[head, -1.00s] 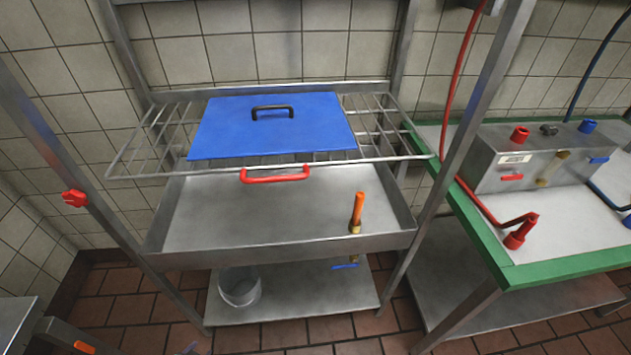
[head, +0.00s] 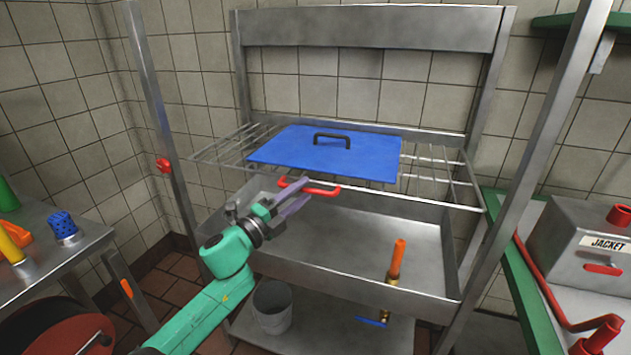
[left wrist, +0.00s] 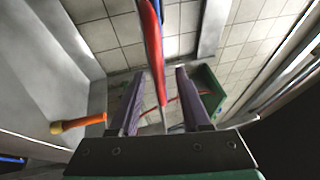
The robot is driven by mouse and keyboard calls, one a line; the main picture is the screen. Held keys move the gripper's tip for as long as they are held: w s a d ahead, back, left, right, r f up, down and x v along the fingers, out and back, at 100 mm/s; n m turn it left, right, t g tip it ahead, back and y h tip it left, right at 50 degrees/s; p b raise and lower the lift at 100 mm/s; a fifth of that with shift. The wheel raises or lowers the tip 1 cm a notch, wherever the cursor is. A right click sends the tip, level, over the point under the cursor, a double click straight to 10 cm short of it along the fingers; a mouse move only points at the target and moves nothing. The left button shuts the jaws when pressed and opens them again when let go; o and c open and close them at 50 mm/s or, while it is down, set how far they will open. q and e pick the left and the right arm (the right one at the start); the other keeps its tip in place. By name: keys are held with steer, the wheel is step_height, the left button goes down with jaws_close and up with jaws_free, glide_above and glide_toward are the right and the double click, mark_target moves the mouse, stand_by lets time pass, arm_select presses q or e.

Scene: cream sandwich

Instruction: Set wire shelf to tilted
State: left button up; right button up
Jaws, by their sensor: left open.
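The wire shelf (head: 440,182) sits across the metal rack and looks about level. A red handle (head: 310,187) is on its front edge. A blue flat panel (head: 330,153) with a black grip lies on the wires and hides much of them. My left gripper (head: 300,194) is at the left part of the red handle, with its fingers open. In the left wrist view, the red handle (left wrist: 152,45) runs between the two open fingers (left wrist: 159,74), and I see no closing on it. My right gripper is not in view.
Below the shelf is a metal basin (head: 380,265) with an orange-handled valve (head: 396,262). A bucket (head: 272,306) stands on the lower shelf. Rack posts (head: 160,130) flank the opening. A side table (head: 95,240) is at left, and a green-edged counter (head: 530,280) at right.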

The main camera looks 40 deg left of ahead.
mark_target(313, 182)
arm_select(q)
steer(key=w, duration=0.4)
steer(key=shift+w+r, duration=0.35)
steer(key=shift+w, duration=0.05)
steer(key=c, duration=0.7)
jaws_close()
